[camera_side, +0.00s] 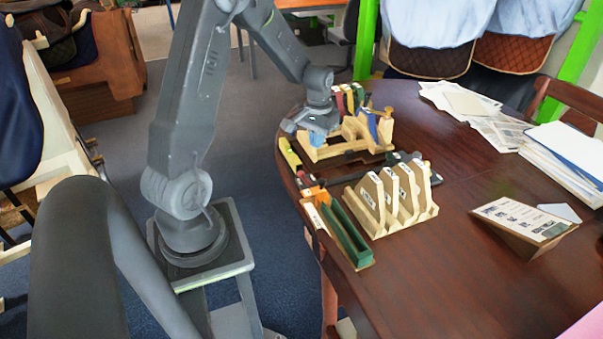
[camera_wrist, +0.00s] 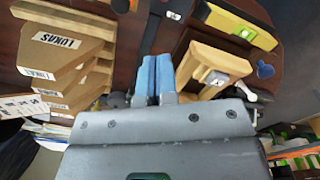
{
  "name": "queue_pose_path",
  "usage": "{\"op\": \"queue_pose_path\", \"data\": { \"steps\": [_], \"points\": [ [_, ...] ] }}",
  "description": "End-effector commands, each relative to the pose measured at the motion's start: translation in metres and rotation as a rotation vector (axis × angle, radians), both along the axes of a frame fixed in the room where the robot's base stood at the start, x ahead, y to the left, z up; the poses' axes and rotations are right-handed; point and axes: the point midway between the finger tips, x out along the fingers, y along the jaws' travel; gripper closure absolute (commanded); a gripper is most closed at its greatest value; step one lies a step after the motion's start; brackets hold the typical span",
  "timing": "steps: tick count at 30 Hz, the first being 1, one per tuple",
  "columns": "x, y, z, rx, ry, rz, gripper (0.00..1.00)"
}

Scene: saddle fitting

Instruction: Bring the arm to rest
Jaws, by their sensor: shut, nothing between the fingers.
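My gripper (camera_side: 316,136) hangs over the left edge of the round table, close to a pale wooden rack (camera_side: 352,148) that holds several coloured tools. Its two blue fingers (camera_wrist: 153,78) are pressed together in the wrist view, with nothing between them. My arm reaches out from its stand beside the table and bends down to the gripper. In the side view the fingertips overlap the rack's front, and I cannot tell whether they touch it.
A wooden holder (camera_side: 420,210) with several upright labelled boards stands in front of the rack. Beside it is a green trough (camera_side: 345,236). A yellow level (camera_wrist: 238,24) lies near the gripper.

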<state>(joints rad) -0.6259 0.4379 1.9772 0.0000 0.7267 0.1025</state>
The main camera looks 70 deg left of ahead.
Motion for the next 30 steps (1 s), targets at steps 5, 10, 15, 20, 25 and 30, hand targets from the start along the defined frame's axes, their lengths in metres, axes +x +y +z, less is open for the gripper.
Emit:
{"op": "queue_pose_path", "data": {
  "steps": [5, 10, 15, 20, 25, 30],
  "points": [
    [0.002, -0.019, 0.024, 0.021, -0.031, -0.037, 1.0],
    [-0.004, -0.074, 0.081, 0.067, -0.114, -0.136, 1.0],
    [-0.031, -0.135, 0.132, 0.105, -0.213, -0.248, 1.0],
    [-0.069, -0.184, 0.164, 0.125, -0.311, -0.352, 1.0],
    [-0.111, -0.22, 0.182, 0.131, -0.408, -0.445, 1.0],
    [-0.138, -0.237, 0.186, 0.129, -0.465, -0.5, 1.0]
  ]
}}
